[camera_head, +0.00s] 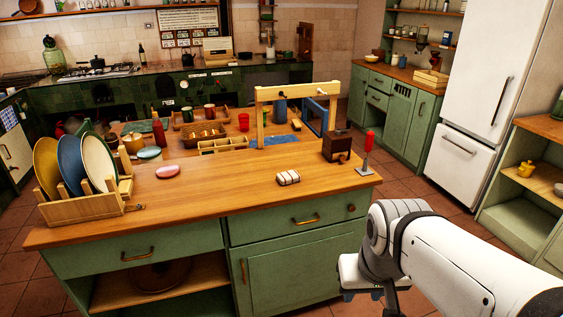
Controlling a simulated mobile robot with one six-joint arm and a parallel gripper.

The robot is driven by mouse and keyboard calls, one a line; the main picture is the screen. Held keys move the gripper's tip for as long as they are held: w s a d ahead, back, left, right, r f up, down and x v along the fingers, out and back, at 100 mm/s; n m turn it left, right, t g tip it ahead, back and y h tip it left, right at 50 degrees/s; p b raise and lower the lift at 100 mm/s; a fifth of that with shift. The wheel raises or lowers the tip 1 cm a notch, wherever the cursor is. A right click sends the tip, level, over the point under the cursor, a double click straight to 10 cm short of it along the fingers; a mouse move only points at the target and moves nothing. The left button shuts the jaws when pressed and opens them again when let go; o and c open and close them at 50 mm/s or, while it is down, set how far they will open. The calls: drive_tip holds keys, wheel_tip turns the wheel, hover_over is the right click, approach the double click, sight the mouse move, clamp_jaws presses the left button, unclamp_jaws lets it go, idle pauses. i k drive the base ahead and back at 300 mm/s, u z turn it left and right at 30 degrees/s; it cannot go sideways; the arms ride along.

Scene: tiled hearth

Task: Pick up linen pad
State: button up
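A small cream pad with dark stripes (288,177), which looks like the linen pad, lies flat on the wooden top of the green island (225,195), right of the middle. My gripper (362,296) hangs at the end of my white arm, in front of the island's right side and below the level of its top. It is well apart from the pad. Two blue fingertips show with a gap between them, and nothing is seen in it. Part of the gripper is hidden by my arm.
A dark wooden box (337,146) and a red-handled tool on a stand (367,155) stand right of the pad. A pink oval item (168,171) and a plate rack (90,205) are to the left. The front of the top is clear.

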sight(290, 177)
drive_tip(key=z, duration=0.05)
drive_tip(key=i, duration=1.7)
drive_tip(key=u, duration=0.05)
